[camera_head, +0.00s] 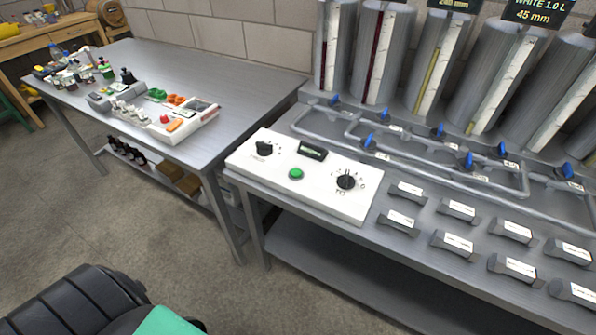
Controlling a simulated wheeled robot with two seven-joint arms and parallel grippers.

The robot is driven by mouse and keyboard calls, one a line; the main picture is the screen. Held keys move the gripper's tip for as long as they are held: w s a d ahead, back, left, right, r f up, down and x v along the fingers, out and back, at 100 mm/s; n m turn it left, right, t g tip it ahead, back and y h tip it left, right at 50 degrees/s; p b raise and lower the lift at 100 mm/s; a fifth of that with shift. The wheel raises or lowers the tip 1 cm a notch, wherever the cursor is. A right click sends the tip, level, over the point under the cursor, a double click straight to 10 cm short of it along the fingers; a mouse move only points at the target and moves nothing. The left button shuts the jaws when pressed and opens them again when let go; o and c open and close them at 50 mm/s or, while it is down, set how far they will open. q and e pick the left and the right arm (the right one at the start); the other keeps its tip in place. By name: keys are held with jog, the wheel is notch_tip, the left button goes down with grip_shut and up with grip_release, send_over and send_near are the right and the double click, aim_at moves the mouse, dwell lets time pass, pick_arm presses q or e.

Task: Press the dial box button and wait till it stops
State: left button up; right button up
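The dial box (327,203) is a white slab at the front left corner of the right-hand metal bench. It carries a green button (296,174) near its front middle. A black knob (264,148) sits at its left and another black knob (346,182) at its right, with marks around it. A small dark display (312,150) stands behind the button. No gripper is in view, and nothing touches the box.
Several grey tanks with level strips stand behind pipes with blue valves (369,141). Labelled dark blocks (407,191) line the bench front right of the box. A left table (235,75) holds bottles and a white tray (200,119). Floor in front is clear.

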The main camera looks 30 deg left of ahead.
dwell(0.3)
pick_arm(q)
grip_shut()
jog(key=shift+a, duration=0.15)
dwell(1.5)
